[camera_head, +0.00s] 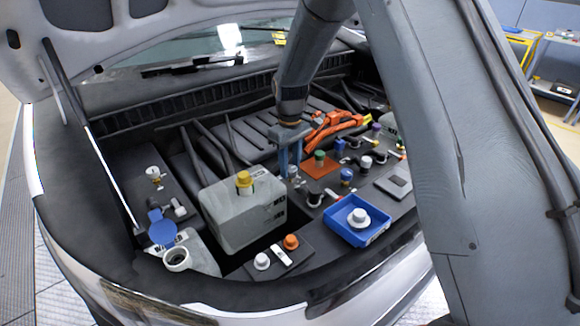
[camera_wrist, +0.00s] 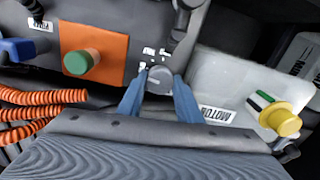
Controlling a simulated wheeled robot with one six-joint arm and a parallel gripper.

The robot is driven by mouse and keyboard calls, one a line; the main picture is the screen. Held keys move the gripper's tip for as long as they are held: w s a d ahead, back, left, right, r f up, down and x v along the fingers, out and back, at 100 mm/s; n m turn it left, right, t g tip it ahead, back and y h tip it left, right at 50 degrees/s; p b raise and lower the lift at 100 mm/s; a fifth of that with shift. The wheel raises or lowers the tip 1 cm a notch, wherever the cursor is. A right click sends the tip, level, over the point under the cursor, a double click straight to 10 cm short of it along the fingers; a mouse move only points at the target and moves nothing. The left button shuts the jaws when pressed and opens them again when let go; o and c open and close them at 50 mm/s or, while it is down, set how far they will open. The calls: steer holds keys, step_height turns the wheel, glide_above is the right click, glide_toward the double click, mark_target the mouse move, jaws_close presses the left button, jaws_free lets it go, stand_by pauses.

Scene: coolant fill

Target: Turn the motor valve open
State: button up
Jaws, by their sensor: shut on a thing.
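My gripper (camera_wrist: 159,85) points down with its two blue fingers on either side of a grey round knob (camera_wrist: 159,74), closed on it. The knob has a light mark on its face and white label marks beside it; I take it for the motor valve, though its own label is not readable. In the head view my gripper (camera_head: 289,160) is at the right of the grey tank, and the knob is mostly hidden by the fingers. The grey tank (camera_head: 240,218) with a yellow cap (camera_head: 244,180) carries a MOTOR label in the wrist view.
An orange plate (camera_head: 318,169) with a green-topped knob (camera_head: 320,157) lies right of my gripper, with orange hoses (camera_head: 335,125) behind. A blue tray (camera_head: 335,232) holding a white cap (camera_head: 359,217) is in front. Left stands an open filler neck (camera_head: 177,259) with a blue lid (camera_head: 161,228).

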mark_target(290, 168)
steer(key=shift+n, duration=0.8)
steer(key=shift+r, duration=0.1)
steer(key=o, duration=1)
steer(key=shift+o, duration=0.2)
step_height(290, 168, up, 8)
steer(key=shift+f+b, duration=0.15)
steer(key=shift+b, duration=0.95)
